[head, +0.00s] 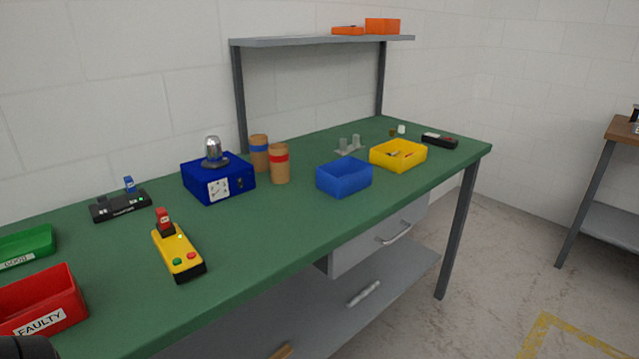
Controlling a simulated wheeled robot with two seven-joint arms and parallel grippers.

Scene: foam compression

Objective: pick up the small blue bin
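The small blue bin (344,178) stands upright on the green workbench, right of centre and near its front edge. It is open-topped and its inside looks empty. The yellow bin (398,155) stands just behind it to the right, with small items inside. Neither of my grippers can be made out in the head view. Only a dark rounded part, probably mine, shows at the bottom left corner, far from the blue bin.
The green workbench (130,290) holds two brown cylinders (279,164), a dark blue device (219,181), a yellow control box (178,250) and a red FAULTY bin (40,300). A grey shelf (300,41) stands above the back. Bench surface in front of the blue device is clear.

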